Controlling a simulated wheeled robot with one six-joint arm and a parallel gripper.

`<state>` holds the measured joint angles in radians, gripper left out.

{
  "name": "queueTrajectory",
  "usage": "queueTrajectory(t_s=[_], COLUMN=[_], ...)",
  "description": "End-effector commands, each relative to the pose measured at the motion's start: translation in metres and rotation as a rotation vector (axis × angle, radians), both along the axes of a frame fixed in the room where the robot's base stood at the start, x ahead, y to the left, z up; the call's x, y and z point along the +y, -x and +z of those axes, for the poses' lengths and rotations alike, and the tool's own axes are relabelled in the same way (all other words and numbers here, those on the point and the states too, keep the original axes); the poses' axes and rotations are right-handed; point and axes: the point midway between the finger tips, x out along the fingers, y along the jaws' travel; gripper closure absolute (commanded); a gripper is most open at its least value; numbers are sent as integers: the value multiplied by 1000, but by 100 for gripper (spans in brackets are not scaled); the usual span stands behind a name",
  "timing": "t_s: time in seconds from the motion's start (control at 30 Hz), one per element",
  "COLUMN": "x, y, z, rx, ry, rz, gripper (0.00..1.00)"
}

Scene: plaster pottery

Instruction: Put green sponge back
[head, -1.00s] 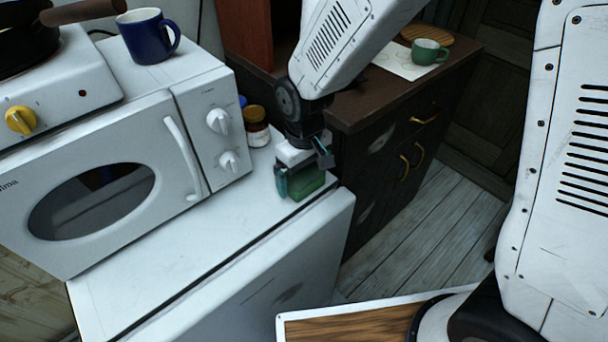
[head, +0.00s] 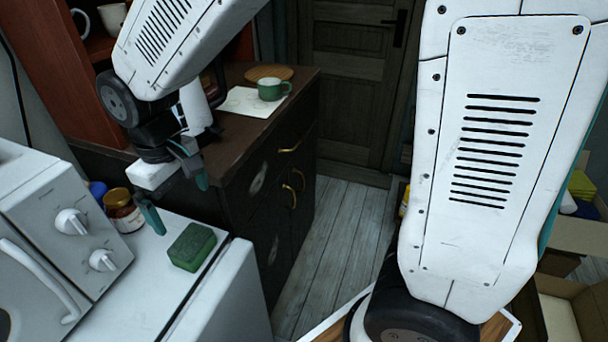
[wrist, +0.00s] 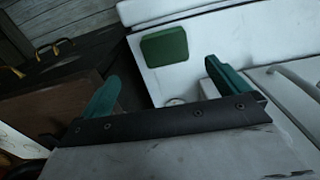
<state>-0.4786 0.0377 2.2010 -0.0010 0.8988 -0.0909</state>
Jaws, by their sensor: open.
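The green sponge (head: 192,247) lies on the white top of the fridge-like cabinet (head: 165,275), near its right edge. It also shows in the wrist view (wrist: 164,47), beyond the fingers. My gripper (head: 177,200) is open and empty, a little above and behind the sponge, apart from it. Its two teal fingers show spread in the wrist view (wrist: 160,90), with the sponge in the gap's direction but not between them.
A white microwave (head: 50,225) and a brown-labelled jar (head: 123,212) stand left of my gripper. Boxes (head: 580,225) stand at the far right, one with a yellow item (head: 582,184).

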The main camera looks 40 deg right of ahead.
Motion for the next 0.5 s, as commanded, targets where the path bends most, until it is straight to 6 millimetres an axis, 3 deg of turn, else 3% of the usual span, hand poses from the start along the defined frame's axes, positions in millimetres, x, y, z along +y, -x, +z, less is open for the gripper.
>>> queueTrajectory(t_s=[0.17,0.3,0.5], x=[-61,-116,-170], y=[28,70,138], z=[43,72,91], rx=[-33,-57,-89], ry=[-14,-22,-28], rz=[-130,-266,-444], gripper=[0,0,0])
